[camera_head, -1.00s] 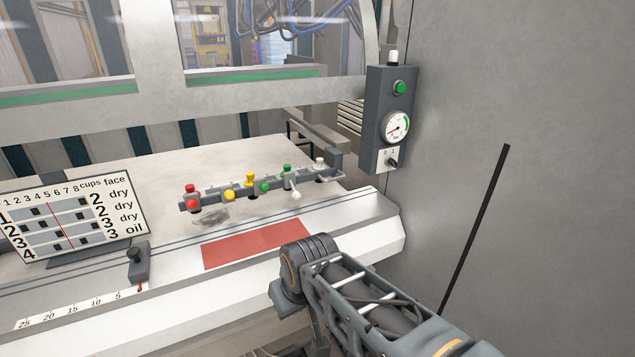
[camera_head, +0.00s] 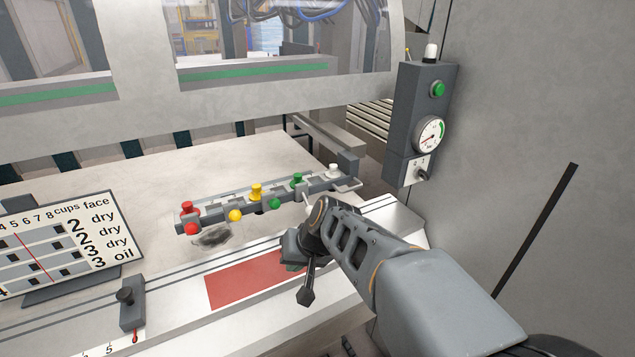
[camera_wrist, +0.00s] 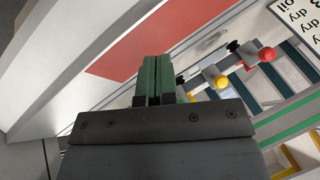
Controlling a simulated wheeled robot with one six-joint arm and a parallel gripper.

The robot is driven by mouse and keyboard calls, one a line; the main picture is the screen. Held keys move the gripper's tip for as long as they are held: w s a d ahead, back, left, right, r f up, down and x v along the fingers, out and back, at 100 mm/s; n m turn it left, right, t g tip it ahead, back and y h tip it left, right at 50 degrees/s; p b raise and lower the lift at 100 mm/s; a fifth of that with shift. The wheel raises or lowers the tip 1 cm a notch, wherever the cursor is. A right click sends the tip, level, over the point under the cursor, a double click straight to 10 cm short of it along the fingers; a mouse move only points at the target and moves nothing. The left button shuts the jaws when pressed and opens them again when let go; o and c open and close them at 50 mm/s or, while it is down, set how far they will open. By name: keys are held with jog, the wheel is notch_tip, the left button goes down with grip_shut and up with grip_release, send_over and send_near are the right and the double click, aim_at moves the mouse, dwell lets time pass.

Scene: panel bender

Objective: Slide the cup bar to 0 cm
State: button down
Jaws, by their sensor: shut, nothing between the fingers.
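The cup bar (camera_head: 227,208) is a grey bar over the pale table, with red, yellow, green and white knobs and coloured balls along it. Its red end also shows in the wrist view (camera_wrist: 251,63). A grey slider block with a black knob (camera_head: 131,307) stands on the front ledge at lower left. Its red pointer (camera_head: 135,336) sits just right of the 5 mark on the white scale (camera_head: 98,350). My gripper (camera_head: 292,266) is over the red patch, in front of the bar and right of the slider, partly hidden by my wrist. Its green fingers (camera_wrist: 157,62) are shut and empty.
A sign (camera_head: 72,250) stands behind the slider at left. A grey control box (camera_head: 421,128) with gauge, green button and switch hangs at right by the grey wall. The ledge between slider and red patch (camera_head: 235,283) is clear.

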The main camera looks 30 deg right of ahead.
jog(key=w+d+r+m+t, duration=0.1)
jog(key=w+d+m, duration=0.1)
jog(key=w, duration=0.2)
jog(key=m+t+h+p, duration=0.3)
jog(key=m+t, duration=0.3)
jog(key=m, duration=0.6)
send_near(321, 187)
jog(key=w+f, duration=0.1)
jog(key=w+f+p, duration=0.1)
jog(key=f, duration=0.1)
jog(key=shift+f, duration=0.25)
jog(key=shift+w+r+p, duration=0.1)
jog(key=shift+w+p, duration=0.8)
jog(key=shift+w, duration=0.15)
jog(key=shift+w+p, duration=0.45)
jog(key=shift+w, duration=0.5)
